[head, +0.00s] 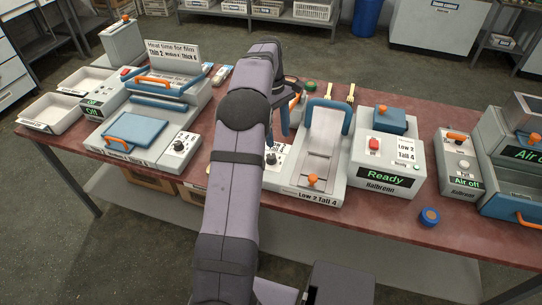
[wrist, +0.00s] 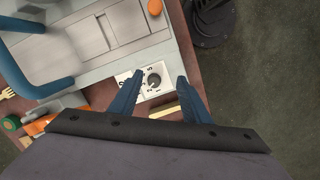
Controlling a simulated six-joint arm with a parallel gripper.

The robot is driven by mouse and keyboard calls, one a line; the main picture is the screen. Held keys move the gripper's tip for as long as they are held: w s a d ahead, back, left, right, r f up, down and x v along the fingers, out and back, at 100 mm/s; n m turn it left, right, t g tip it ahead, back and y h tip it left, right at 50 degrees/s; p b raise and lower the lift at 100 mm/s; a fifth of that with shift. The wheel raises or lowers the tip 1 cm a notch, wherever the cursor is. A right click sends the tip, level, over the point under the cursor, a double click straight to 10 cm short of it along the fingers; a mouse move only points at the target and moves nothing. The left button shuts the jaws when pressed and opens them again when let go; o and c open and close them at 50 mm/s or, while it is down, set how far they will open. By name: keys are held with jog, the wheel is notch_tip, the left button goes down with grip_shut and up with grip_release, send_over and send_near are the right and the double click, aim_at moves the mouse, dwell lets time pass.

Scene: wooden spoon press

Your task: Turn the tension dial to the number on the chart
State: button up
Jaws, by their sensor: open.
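A black round dial (wrist: 153,80) sits on a white numbered plate in the wrist view, beside a grey press bed. It also shows in the head view, partly behind my arm (head: 271,158). My gripper (wrist: 159,77) is open, with its blue fingers on either side of the dial; I cannot tell whether they touch it. In the head view my gripper (head: 281,134) points down there. The dial's exact setting is too small to read.
A sealer-like machine with another black dial (head: 180,146) stands left, under a film heat-time sign (head: 172,52). The Ready box (head: 387,165) stands close right of the press. An orange knob (head: 312,180) and blue handle (head: 328,108) rise from the press. A blue roll (head: 428,217) lies right.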

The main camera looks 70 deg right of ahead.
aim_at(271, 156)
jog(key=shift+m+t+h, duration=0.5)
jog(key=shift+t, duration=0.2)
jog(key=w+f, duration=0.1)
jog(key=f, duration=0.2)
jog(key=w+d+f, duration=0.1)
jog(key=shift+w+d+f, duration=0.1)
jog(key=shift+w+f, duration=0.15)
jog(key=shift+w, duration=0.05)
jog(key=shift+w+d, duration=0.1)
jog(key=shift+d, duration=0.25)
jog(key=shift+d+f+p, duration=0.1)
jog(key=shift+f+p, duration=1.1)
jog(key=shift+f, duration=2.45)
jog(key=shift+c, duration=0.3)
jog(key=c, duration=1)
